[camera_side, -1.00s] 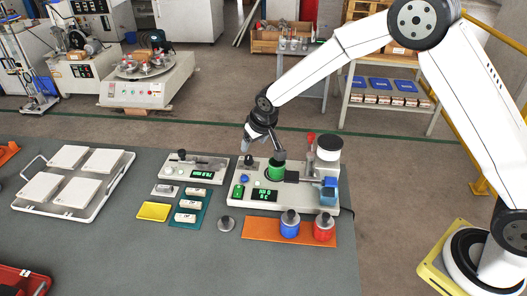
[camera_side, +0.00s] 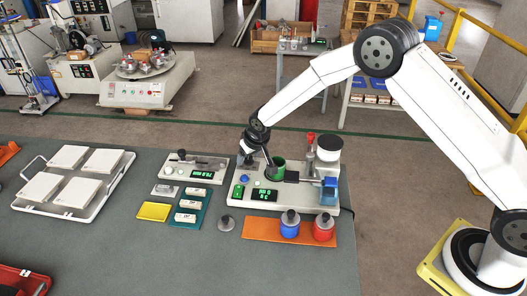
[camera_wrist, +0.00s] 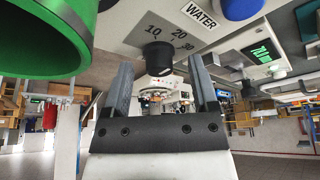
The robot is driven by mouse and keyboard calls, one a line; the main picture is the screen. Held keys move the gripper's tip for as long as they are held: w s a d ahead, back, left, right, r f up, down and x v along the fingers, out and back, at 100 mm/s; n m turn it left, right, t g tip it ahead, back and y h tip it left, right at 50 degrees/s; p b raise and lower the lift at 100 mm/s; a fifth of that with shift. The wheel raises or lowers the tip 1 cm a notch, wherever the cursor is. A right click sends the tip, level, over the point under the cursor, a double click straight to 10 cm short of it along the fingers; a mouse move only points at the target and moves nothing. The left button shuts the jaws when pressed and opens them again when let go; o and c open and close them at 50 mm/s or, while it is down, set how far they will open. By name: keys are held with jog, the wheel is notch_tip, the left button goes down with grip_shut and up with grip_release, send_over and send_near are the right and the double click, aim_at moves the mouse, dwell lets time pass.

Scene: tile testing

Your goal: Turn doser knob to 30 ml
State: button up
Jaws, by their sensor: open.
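The black doser knob (camera_wrist: 158,52) shows in the wrist view on a light panel, beside printed marks that read 10, 20 and 30 and a WATER label (camera_wrist: 199,16). Its pointer position cannot be made out. My gripper (camera_wrist: 160,64) is open, with one finger on each side of the knob in that view. In the side view my gripper (camera_side: 250,160) is low over the back left of the white doser station (camera_side: 300,203) and hides the knob.
A green cup (camera_side: 277,170) stands just right of my gripper; it fills the upper left of the wrist view (camera_wrist: 40,35). A blue-capped button (camera_wrist: 240,8) is near the label. Blue (camera_side: 289,229) and red (camera_side: 324,232) jars stand in front on an orange mat.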

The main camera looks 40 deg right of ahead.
grip_shut()
jog(key=shift+m, duration=0.5)
jog(key=shift+a+m+h, duration=0.1)
jog(key=shift+m+h, duration=0.8)
jog(key=shift+m, duration=0.8)
jog(key=shift+m+g+h, duration=0.35)
jog(key=shift+m, duration=0.8)
jog(key=shift+m+g+h, duration=0.35)
jog(key=shift+m, duration=0.8)
grip_release()
